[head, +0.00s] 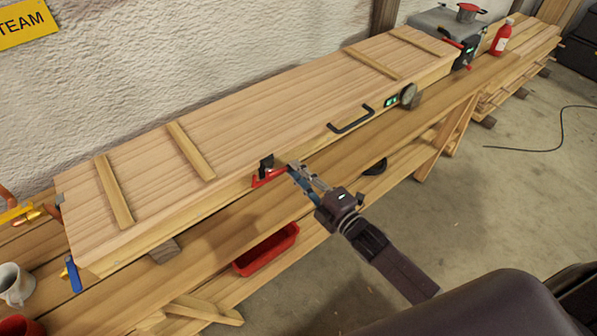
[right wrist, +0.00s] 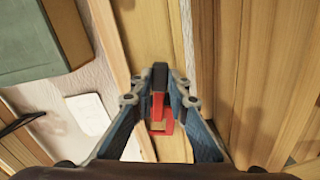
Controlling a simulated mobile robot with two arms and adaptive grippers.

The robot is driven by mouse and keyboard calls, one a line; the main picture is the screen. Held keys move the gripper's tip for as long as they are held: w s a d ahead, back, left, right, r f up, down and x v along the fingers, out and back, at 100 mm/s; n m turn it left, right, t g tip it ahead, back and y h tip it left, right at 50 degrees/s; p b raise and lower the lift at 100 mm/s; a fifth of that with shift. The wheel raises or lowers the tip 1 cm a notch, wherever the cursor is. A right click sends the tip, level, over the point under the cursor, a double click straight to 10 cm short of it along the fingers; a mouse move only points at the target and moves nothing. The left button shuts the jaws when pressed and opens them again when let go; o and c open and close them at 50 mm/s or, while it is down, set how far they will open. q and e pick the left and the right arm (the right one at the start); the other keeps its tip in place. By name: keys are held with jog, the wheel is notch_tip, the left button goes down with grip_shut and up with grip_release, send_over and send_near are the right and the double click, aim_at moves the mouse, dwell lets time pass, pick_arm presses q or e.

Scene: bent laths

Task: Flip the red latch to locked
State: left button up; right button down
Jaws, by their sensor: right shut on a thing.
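The long wooden box (head: 240,120) lies on the bench along the wall with its lid down. The red latch (head: 266,178) sits on the box's front edge, beside a small black catch (head: 266,164). My right gripper (head: 293,168) reaches it from the front right, with its fingertips at the latch's right end. In the right wrist view, the blue-padded fingers (right wrist: 161,80) are closed around the latch's narrow dark-and-red part, and the red latch (right wrist: 157,125) shows between them. The fingertips hide part of it. My left gripper is not in view.
A black lid handle (head: 351,119) and a round gauge (head: 408,94) are right of the latch. A red tray (head: 267,250) is below the bench front. Mugs (head: 14,284) stand at left; a red bottle (head: 502,37) is at the far end.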

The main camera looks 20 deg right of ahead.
jog(key=s+a+f+m+b, duration=0.1)
jog(key=a+f+m, duration=0.4)
jog(key=m, duration=1)
jog(key=shift+s+a+f, duration=0.15)
jog(key=shift+s+a, duration=0.35)
jog(key=shift+s, duration=0.15)
jog(key=shift+m, duration=0.3)
jog(key=c, duration=1.8)
grip_release()
jog(key=shift+c, duration=0.2)
jog(key=v, duration=1.2)
